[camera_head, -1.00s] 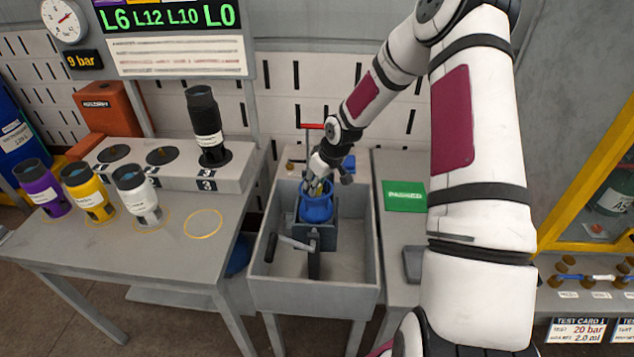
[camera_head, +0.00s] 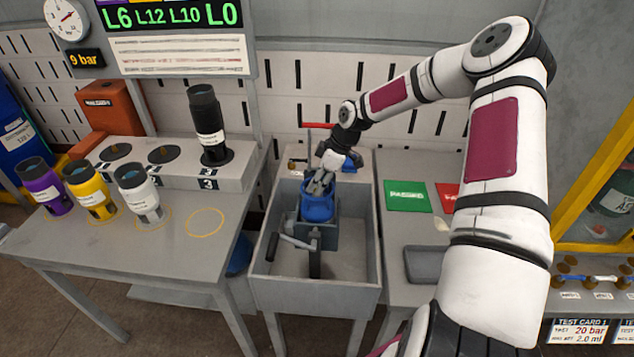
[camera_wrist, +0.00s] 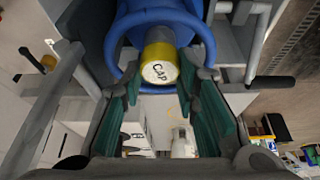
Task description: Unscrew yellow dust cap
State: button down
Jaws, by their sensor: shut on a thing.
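The yellow dust cap (camera_wrist: 160,72), with a pale end face lettered CAP, sits on the collared top of the blue cylinder (camera_head: 317,212). The cylinder is upright in a vise inside the grey basin (camera_head: 345,288). My gripper (camera_head: 318,185) reaches down onto the cylinder's top from the upper right. In the wrist view, the green-padded fingers (camera_wrist: 159,84) are on both sides of the cap, shut on it. In the head view the fingers hide the cap. Whether the cap has turned on its thread cannot be told.
The vise handle (camera_head: 292,241) sticks out left. A red bar (camera_head: 320,126) stands behind the basin. Purple (camera_head: 46,187), yellow (camera_head: 90,190) and white (camera_head: 137,192) cylinders stand on the left table. A green PASSED card (camera_head: 407,195) lies on the right table.

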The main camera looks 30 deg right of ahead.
jog(key=shift+w+f+n+g+y+b, duration=0.15)
jog(key=shift+n+g+y+b, duration=0.25)
jog(key=shift+n, duration=0.8)
jog(key=shift+s+n+g, duration=0.2)
jog(key=shift+n+g, duration=0.1)
jog(key=shift+n, duration=0.3)
jog(key=shift+b, duration=0.35)
